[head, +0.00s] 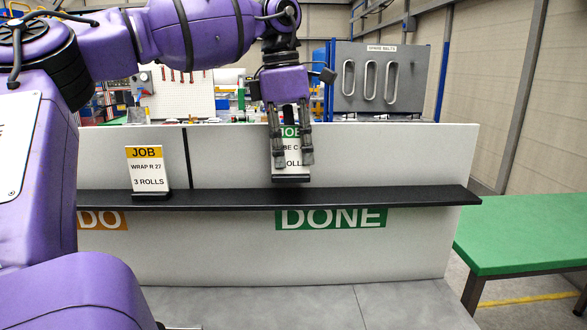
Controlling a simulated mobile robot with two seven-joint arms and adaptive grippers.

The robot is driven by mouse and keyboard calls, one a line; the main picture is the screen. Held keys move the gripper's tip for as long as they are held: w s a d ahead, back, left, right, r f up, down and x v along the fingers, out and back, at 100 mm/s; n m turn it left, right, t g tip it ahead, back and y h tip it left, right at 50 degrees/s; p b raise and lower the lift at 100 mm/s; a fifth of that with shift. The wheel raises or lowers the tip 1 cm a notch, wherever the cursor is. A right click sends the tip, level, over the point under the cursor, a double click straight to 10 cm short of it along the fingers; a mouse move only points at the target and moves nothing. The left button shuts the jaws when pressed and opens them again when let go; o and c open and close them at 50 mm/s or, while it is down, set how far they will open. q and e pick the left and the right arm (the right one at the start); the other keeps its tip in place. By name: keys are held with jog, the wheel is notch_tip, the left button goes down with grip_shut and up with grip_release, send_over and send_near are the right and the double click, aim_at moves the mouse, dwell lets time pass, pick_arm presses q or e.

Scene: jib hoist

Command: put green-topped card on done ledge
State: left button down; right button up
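The green-topped card (290,158) stands upright in a small black base, below my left gripper (293,160). The gripper points down, with its dark fingers over the card and hiding part of its print. It appears shut on the card. The card's base looks slightly above the black ledge (390,196), over the part marked with the green DONE label (331,218). Whether the base touches the ledge is hard to tell. My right gripper is not in view.
A yellow-topped card (148,170) stands on the ledge at left, above an orange label (103,220) ending in DO. A black vertical strip (187,157) divides the white panel. The ledge right of the held card is clear. A green table (530,230) stands at right.

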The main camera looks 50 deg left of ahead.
aim_at(294, 173)
pick_arm(q)
notch_tip(294, 173, down, 3)
jog(key=shift+w+a+f+p, duration=0.15)
jog(key=shift+p, duration=0.2)
jog(key=c, duration=2)
grip_release()
jog(key=shift+f, duration=0.15)
jog(key=r, duration=0.4)
jog(key=s+r, duration=0.1)
jog(key=r, duration=0.7)
jog(key=shift+s+a+r+b, duration=0.15)
jog(key=shift+a+b, duration=0.2)
